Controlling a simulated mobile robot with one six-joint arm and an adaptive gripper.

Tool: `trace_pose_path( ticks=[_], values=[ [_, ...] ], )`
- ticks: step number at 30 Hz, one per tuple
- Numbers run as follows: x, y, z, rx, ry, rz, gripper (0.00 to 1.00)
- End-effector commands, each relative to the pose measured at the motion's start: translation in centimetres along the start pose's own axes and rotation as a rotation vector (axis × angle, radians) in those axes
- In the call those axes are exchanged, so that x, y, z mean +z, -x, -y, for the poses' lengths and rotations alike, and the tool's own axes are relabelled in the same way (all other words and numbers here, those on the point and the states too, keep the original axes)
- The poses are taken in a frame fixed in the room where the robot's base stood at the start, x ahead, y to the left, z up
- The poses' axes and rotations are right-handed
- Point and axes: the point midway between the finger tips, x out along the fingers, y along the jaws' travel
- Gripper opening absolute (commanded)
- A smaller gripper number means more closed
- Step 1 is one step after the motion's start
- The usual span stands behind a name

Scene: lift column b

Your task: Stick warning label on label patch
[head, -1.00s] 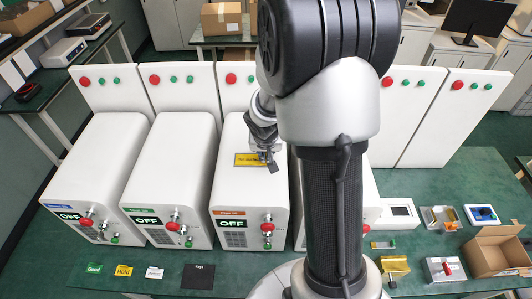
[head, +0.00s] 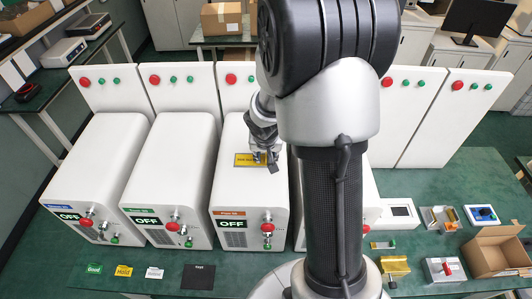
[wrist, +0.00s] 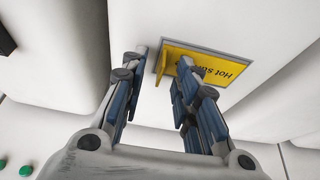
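The yellow warning label (head: 243,159), with dark "Hot sur..." lettering, lies on top of the third white machine. In the wrist view the label (wrist: 207,66) lies within the grey-edged label patch (wrist: 248,61) and looks flat on it. A yellow tab (wrist: 162,65) stands up from the label's near edge. My gripper (head: 264,161) is just above the label. In the wrist view my gripper (wrist: 163,60) is open, with a finger on each side of the tab and visible gaps. The right finger hides part of the lettering.
White machines (head: 178,165) stand side by side with red and green buttons and OFF displays. Small signs (head: 124,271) and a black mat (head: 198,277) lie along the front table edge. An open cardboard box (head: 498,250) and small trays stand at right.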

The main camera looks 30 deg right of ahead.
Motion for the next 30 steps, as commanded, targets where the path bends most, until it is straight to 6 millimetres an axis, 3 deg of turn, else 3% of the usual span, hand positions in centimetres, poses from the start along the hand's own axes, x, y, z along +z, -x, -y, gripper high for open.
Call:
trace_pose_path(
  ticks=[5,21,30],
  values=[
    [-0.1,0.9,0.0,0.001,-0.001,-0.003,0.28],
    [-0.1,10.9,0.0,-0.001,0.000,-0.003,0.28],
    [0.0,12.1,0.0,0.000,0.001,0.000,0.28]
  ],
)
